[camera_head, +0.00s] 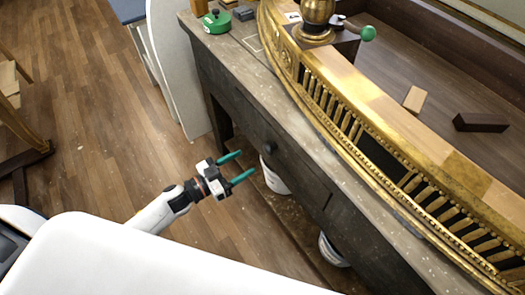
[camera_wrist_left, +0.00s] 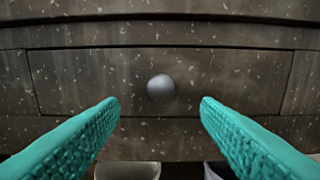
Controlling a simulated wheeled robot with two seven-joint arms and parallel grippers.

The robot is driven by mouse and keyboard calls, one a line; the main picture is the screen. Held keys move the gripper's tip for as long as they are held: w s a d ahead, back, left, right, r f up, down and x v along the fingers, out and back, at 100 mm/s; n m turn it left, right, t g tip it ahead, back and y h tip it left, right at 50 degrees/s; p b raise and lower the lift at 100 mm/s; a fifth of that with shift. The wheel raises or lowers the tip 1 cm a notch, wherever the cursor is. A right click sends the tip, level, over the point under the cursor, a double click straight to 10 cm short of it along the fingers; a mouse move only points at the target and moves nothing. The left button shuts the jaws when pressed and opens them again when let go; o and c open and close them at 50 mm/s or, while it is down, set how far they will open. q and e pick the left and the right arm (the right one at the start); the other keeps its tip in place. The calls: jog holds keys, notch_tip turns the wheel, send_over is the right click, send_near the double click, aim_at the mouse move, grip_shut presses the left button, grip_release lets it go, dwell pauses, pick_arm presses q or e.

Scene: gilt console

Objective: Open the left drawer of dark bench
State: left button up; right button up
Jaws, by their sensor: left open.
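The dark bench (camera_head: 207,66) runs diagonally through the head view, with a worn, speckled wood front. Its left drawer (camera_head: 240,117) looks shut, its face flush with the front. The drawer has a round dark knob (camera_head: 268,148). In the left wrist view the drawer front (camera_wrist_left: 90,78) fills the middle, and its grey knob (camera_wrist_left: 161,88) shows between the fingers. My left gripper (camera_head: 247,163) is open and empty, its two green fingers pointing at the drawer. The fingertips are apart from the knob, one on each side of it in the wrist view. My right gripper is not in view.
A gilt carved console piece (camera_head: 345,125) lies along the benchtop. White buckets (camera_head: 274,178) stand under the bench. A green tape measure (camera_head: 217,22) sits at the bench's far end. White panels (camera_head: 178,70) lean beyond it.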

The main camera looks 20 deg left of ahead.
aim_at(265, 151)
pick_arm(q)
jog(key=x, duration=0.8)
jog(key=shift+d, duration=0.15)
grip_shut()
